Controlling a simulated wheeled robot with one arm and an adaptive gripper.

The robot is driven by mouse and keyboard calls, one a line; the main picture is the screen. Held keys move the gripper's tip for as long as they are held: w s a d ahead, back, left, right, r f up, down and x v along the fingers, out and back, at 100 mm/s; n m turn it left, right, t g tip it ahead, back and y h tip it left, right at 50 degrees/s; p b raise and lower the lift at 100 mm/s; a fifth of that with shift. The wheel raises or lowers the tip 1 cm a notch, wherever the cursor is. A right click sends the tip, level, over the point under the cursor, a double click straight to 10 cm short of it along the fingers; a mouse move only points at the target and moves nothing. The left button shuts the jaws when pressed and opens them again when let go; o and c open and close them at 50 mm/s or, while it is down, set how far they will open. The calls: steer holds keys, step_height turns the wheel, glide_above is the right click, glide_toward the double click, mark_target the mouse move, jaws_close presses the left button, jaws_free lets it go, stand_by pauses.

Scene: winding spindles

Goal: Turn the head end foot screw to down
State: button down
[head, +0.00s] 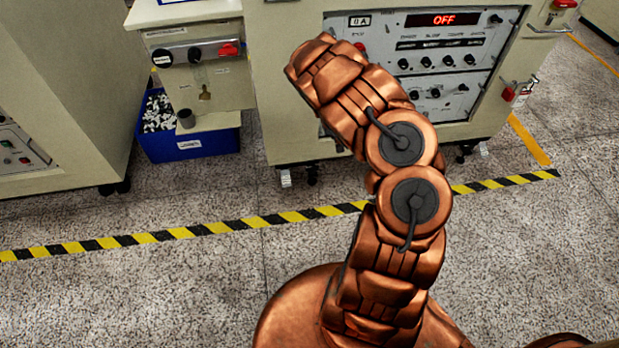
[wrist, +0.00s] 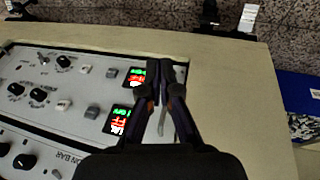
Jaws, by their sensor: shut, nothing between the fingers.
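My gripper (wrist: 168,68) is shut and empty in the wrist view, over the cabinet's front panel (wrist: 75,65). In the head view my arm hides the gripper. A pale foot bracket (head: 285,178) stands at the cabinet's lower left corner, with a dark caster (head: 312,175) beside it. The bracket (wrist: 248,18) and caster (wrist: 210,12) also show at the top of the wrist view, apart from my fingers. More foot hardware (head: 483,149) is at the lower right. No label marks a head end foot screw, and the screw's setting is too small to tell.
The cabinet (head: 285,95) has a display (head: 444,19) reading OFF. A blue bin (head: 187,145) stands to its left under a small control box (head: 195,54). Yellow-black tape (head: 190,231) crosses the floor. The floor in front is clear around my arm.

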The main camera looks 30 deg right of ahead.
step_height(320, 180, down, 13)
steer(key=w+a+t+y+b, duration=0.1)
steer(key=w+a+b, duration=0.1)
steer(key=a+b, duration=0.1)
steer(key=t+y+b, duration=0.1)
steer(key=b, duration=1.3)
glide_toward(312, 169)
step_height(312, 169, down, 8)
steer(key=s+a, duration=0.2)
steer(key=shift+w+d+r+b, duration=0.1)
steer(key=shift+w+d+b, duration=0.15)
steer(key=shift+w+b, duration=0.45)
steer(key=shift+w+d+b, duration=0.25)
steer(key=shift+w+b, duration=0.3)
steer(key=shift+b, duration=0.3)
steer(key=shift+w+d+r+b, duration=0.1)
steer(key=shift+w+d+b, duration=0.1)
steer(key=shift+w+b, duration=0.5)
